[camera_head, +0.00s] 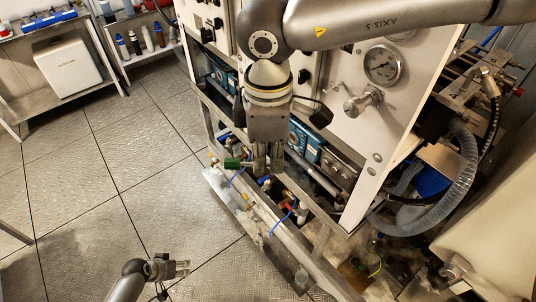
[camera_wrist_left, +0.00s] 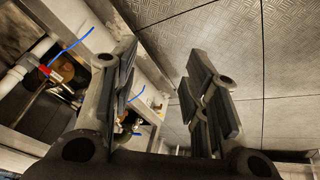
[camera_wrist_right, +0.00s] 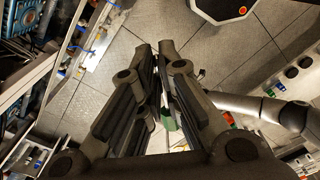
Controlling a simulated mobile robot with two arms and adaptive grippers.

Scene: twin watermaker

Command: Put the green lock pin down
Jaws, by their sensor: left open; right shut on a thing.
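The fingers hide the rest of the pin. My left gripper (camera_head: 182,268) is low at the bottom left of the head view, over the floor. In the left wrist view my left gripper (camera_wrist_left: 162,70) is open and empty.
The watermaker's white panel with a gauge (camera_head: 382,64) stands behind my right arm. Its lower frame holds pipes, blue wires and a red-handled fitting (camera_head: 290,205). A bench with a white box (camera_head: 67,66) and a shelf with bottles (camera_head: 147,38) stand at the back left. The tiled floor between is clear.

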